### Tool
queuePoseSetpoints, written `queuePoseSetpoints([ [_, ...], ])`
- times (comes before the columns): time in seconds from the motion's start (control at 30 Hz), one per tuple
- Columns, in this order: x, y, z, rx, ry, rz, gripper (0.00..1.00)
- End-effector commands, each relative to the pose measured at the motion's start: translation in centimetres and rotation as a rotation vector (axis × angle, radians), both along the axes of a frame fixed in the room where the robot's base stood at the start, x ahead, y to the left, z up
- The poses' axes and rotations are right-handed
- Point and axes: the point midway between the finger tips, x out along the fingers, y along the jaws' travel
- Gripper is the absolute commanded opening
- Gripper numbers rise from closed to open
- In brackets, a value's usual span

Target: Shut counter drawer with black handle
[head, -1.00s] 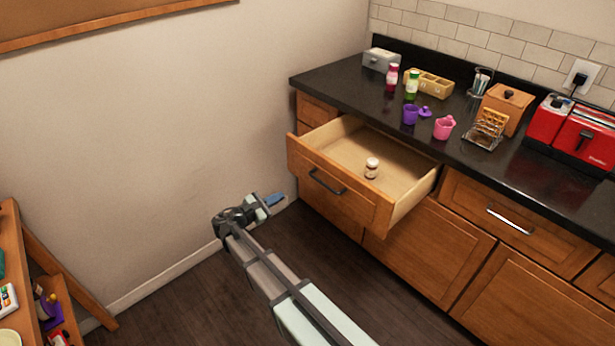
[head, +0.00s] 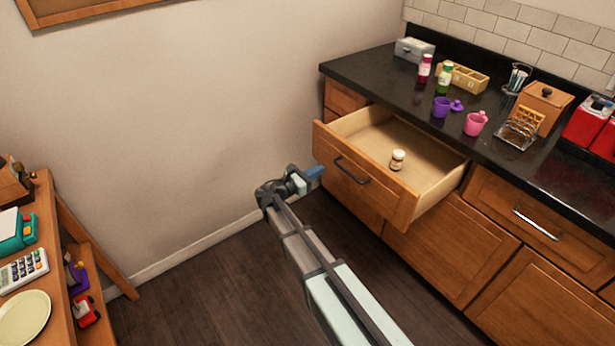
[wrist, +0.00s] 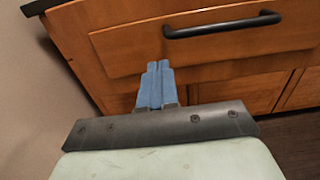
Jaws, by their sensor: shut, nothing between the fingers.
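The wooden counter drawer (head: 376,172) is pulled open below the black countertop, with a black bar handle (head: 352,171) on its front. A small jar with a white lid (head: 397,160) stands inside it. My gripper (head: 315,172) is just left of the drawer front in the head view, its blue fingers shut and empty. In the wrist view the shut fingers (wrist: 155,85) point at the wooden drawer front (wrist: 130,52), left of and below the black handle (wrist: 222,25). I cannot tell whether the fingertips touch the front.
A second drawer with a silver handle (head: 536,223) is closed at the right. The countertop (head: 400,85) holds cups, bottles, a wooden box and a red toaster. A wooden shelf (head: 80,250) with small items stands at the left. The floor between is clear.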

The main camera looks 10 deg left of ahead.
Motion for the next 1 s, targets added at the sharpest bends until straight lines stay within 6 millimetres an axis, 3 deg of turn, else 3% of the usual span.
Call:
queuePoseSetpoints([
  [0.4, 4.3, -4.2, 0.0, 0.001, 0.000, 0.000, 0.00],
  [1.0, 5.0, -5.0, 0.0, 0.001, 0.000, 0.001, 0.00],
])
